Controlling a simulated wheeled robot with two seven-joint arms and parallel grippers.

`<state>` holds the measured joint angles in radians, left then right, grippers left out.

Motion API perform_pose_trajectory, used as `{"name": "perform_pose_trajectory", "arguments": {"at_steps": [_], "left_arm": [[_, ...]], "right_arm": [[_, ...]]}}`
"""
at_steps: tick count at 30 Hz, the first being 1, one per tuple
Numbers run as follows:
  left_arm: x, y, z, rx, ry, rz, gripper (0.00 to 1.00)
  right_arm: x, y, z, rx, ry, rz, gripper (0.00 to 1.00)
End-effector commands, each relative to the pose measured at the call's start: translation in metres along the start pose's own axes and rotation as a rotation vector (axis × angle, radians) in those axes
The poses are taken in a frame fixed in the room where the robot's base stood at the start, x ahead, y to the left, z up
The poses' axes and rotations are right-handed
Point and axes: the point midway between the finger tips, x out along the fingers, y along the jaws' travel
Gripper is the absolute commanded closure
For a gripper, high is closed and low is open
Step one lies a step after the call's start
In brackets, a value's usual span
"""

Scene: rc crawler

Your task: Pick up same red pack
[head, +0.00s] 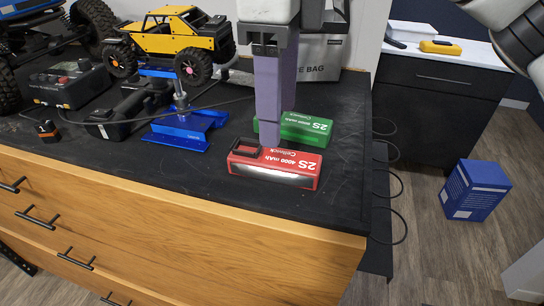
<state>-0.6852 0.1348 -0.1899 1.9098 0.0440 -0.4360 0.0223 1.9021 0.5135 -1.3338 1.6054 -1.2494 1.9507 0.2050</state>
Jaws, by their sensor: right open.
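The red pack (290,170), marked 2S 4000 mAh, lies flat on the dark bench top near its front edge. It has a black frame-like part at its left end and a bright glare along its front side. My right gripper (269,142), with purple fingers pointing down, is open. Its fingers are seen nearly edge-on, and the lower tip overlaps the back edge of the red pack in the picture. I cannot tell whether it touches. My left gripper is not in view.
A green pack (306,129) lies just behind the red one, partly hidden by my fingers. A blue stand (182,128) carries a yellow crawler (172,42) to the left. A black charger (70,84) and cables lie farther left. The bench's right edge (362,150) is near.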

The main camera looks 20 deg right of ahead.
Motion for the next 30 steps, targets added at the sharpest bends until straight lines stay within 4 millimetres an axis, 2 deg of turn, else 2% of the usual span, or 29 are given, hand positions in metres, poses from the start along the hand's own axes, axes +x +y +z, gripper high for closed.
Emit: {"name": "perform_pose_trajectory", "arguments": {"at_steps": [3, 8, 17, 26, 30], "left_arm": [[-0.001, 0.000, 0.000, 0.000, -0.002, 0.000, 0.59], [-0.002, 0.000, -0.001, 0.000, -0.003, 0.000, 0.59], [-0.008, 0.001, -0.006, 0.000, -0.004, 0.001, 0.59], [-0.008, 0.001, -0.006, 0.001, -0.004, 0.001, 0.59], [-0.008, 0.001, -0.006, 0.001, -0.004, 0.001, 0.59]], "right_arm": [[0.015, 0.000, 0.000, 0.000, 0.000, 0.001, 0.41], [0.026, 0.001, 0.001, -0.001, 0.000, 0.003, 0.41], [0.067, 0.003, 0.004, -0.001, -0.001, 0.005, 0.41], [0.073, 0.004, 0.005, -0.002, -0.003, 0.005, 0.41], [0.073, 0.004, 0.005, -0.002, -0.003, 0.005, 0.63]]}}
